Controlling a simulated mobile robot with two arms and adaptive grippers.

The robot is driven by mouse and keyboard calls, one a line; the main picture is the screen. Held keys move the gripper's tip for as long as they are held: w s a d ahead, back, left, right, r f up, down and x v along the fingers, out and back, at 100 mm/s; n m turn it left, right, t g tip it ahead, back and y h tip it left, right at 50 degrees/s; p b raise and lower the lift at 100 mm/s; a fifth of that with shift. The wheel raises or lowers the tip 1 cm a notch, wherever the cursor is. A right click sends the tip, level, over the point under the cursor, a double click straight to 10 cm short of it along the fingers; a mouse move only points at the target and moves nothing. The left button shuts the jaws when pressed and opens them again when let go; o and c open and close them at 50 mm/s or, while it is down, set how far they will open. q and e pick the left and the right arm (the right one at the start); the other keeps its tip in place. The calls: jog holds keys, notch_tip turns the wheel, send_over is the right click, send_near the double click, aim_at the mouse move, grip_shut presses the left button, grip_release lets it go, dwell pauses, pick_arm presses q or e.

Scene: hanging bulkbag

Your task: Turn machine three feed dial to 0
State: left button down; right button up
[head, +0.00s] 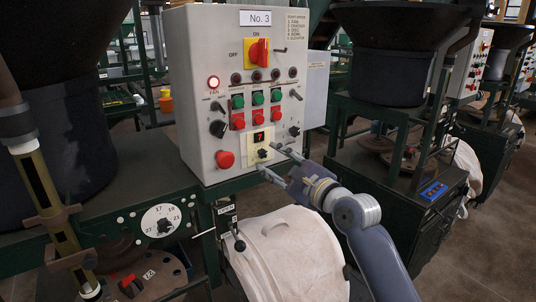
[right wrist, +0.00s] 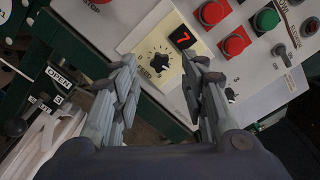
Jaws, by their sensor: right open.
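The No. 3 control box (head: 199,90) stands in the middle of the head view. Low on its front is a cream feed dial plate (head: 251,156) with a small black knob (head: 263,153). A red digit display (head: 260,137) above the knob reads 7. My right gripper (head: 271,160) is open and empty, its fingers pointing at the plate from the lower right. In the right wrist view the knob (right wrist: 160,62) shows between the open fingertips (right wrist: 163,67), and the display (right wrist: 182,38) also reads 7. Whether a finger touches the knob is unclear. My left gripper is out of view.
Red and green buttons (head: 258,108) sit just above the dial, and a red stop knob (head: 225,159) is to its left. A white bulk bag (head: 290,245) hangs below the box. A lever (head: 239,243) stands beside the bag.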

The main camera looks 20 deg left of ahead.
aim_at(264, 154)
jog(key=shift+x, duration=1.8)
jog(key=shift+c, duration=0.5)
grip_shut()
